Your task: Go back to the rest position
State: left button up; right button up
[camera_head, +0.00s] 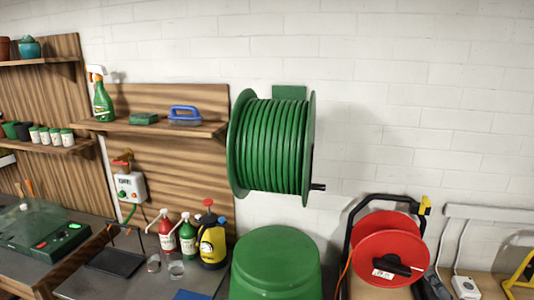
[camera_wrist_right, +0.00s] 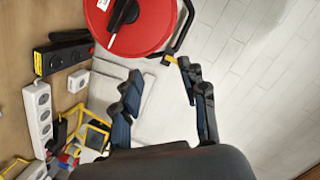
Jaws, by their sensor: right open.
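My right gripper (camera_wrist_right: 160,84) shows in the right wrist view, with its two dark fingers spread apart. Nothing is between them. Behind the fingers are the white wall and a pale panel. A red cable reel (camera_wrist_right: 130,22) is beyond the fingertips at the top of that view, and the gripper looks apart from it. The same red cable reel (camera_head: 380,246) stands at the lower right of the head view. Neither gripper is visible in the head view, and my left gripper shows in no view.
A green hose reel (camera_head: 270,146) hangs on the wall above a green bin (camera_head: 277,262). A wooden shelf (camera_head: 150,128) and a bench with bottles and a yellow sprayer (camera_head: 212,240) are at left. Power strips (camera_wrist_right: 40,115) lie on the wooden surface at right.

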jog(key=s+a+f+n+g+y, duration=0.3)
jog(key=s+a+f+n+g, duration=0.6)
jog(key=s+a+f, duration=0.7)
jog(key=s+a+f+n+g, duration=0.1)
jog(key=s+n+g, duration=0.15)
jog(key=s, duration=0.35)
jog(key=s+a+f+n+g, duration=0.1)
jog(key=s+a+f+n, duration=0.15)
jog(key=s, duration=0.45)
notch_tip(320, 180, down, 33)
jog(key=s+d+b, duration=0.1)
jog(key=s+b, duration=0.1)
jog(key=b, duration=0.5)
pick_arm(q)
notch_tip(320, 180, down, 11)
jog(key=b, duration=0.4)
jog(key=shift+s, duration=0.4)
pick_arm(e)
jog(key=s+d+f+g+h, duration=0.1)
jog(key=s+d+f+g, duration=0.1)
jog(key=s+f, duration=1.4)
notch_tip(320, 180, down, 3)
jog(key=shift+d+f, duration=0.1)
jog(key=shift+d, duration=0.35)
